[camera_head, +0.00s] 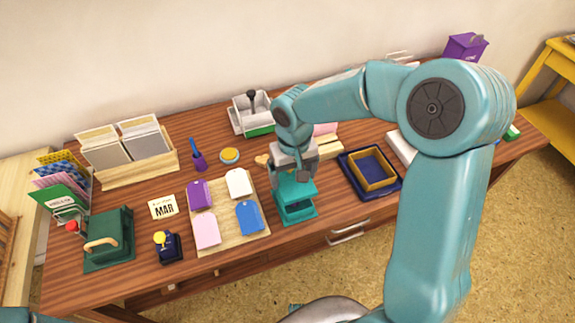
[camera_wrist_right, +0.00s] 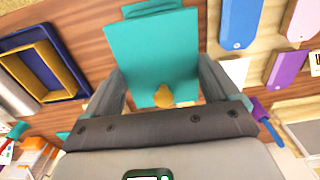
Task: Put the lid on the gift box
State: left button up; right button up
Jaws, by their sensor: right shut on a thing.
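My right gripper (camera_head: 294,172) is shut on a teal lid-like piece (camera_head: 290,188) in the middle of the table's front part. In the right wrist view this piece (camera_wrist_right: 152,55) is a flat teal panel with a small gold knob, between the fingers (camera_wrist_right: 160,92). Just below it in the head view stands a teal box (camera_head: 299,216) with a dark opening, which I take as the gift box. The lid seems to hang over the box, tilted; I cannot tell whether they touch. My left gripper is not in view.
Left of the box is a wooden board (camera_head: 222,244) with several coloured tags. Right of it is a dark blue tray (camera_head: 350,160) with a yellow frame, also in the wrist view (camera_wrist_right: 75,85). A green press (camera_head: 115,240) and a MAR card (camera_head: 163,207) stand farther left.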

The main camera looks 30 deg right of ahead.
jog(key=shift+d+f+b, duration=0.2)
jog(key=shift+f+b, duration=1.4)
jog(key=shift+f, duration=0.65)
jog(key=shift+f+b, duration=0.55)
jog(key=shift+f, duration=0.1)
jog(key=shift+f+b, duration=0.4)
jog(key=shift+b, duration=0.2)
jog(key=o, duration=0.8)
jog(key=shift+c, duration=0.2)
jog(key=shift+r+p, duration=2.65)
jog(key=shift+r, duration=0.9)
